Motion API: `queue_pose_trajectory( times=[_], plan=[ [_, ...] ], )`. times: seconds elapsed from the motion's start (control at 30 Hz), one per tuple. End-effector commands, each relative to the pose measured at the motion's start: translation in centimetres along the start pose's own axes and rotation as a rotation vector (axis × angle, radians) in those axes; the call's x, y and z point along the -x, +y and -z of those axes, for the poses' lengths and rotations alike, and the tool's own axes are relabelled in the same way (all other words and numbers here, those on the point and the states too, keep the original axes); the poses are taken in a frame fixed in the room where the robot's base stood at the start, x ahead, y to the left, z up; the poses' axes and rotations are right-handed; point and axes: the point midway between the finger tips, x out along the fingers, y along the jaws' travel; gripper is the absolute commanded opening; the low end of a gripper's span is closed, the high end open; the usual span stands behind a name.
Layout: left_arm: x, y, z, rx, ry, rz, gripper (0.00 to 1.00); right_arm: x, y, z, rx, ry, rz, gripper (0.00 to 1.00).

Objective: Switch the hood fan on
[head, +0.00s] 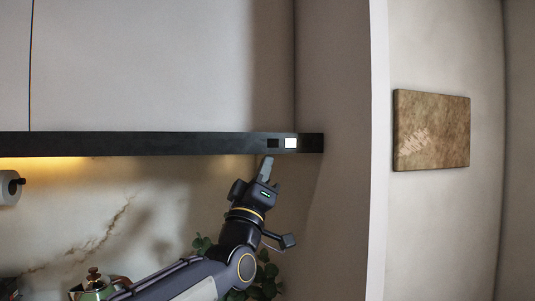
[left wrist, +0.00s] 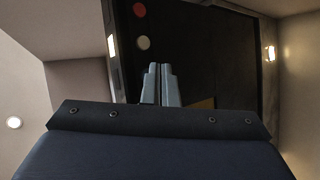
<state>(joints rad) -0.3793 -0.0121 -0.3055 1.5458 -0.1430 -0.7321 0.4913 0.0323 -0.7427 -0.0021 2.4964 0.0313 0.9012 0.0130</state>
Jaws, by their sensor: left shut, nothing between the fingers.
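The hood (head: 150,144) is a long black strip under the white cabinet in the head view. Near its right end, its front face carries a dark rectangular switch (head: 272,143) and a bright white one (head: 291,143) beside it. Which of them belongs to the fan cannot be told. My left gripper (head: 266,165) is shut and empty, pointing up just below the dark switch; contact cannot be told. In the left wrist view, its fingers (left wrist: 160,84) stand together before the hood's dark underside (left wrist: 215,50), with the white switch (left wrist: 112,46) to their left. My right gripper is not in view.
A wall panel (head: 335,200) stands right of the hood, and a brown board (head: 431,131) hangs beyond it. A paper roll (head: 9,188), a kettle (head: 93,284) and a leafy plant (head: 268,276) are below. A warm light (head: 40,164) glows under the hood's left part.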

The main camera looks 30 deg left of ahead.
Motion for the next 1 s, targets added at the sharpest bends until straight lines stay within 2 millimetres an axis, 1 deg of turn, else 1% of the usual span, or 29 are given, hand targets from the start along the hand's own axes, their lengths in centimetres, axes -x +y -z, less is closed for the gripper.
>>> queue_pose_trajectory(
  times=[0.8,1.0],
  plan=[
    [-0.44,0.34,0.29,0.0,-0.001,0.0,0.0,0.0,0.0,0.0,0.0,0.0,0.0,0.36],
    [-0.07,0.08,0.05,0.0,0.0,-0.001,0.0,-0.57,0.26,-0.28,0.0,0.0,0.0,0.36]
  ],
)
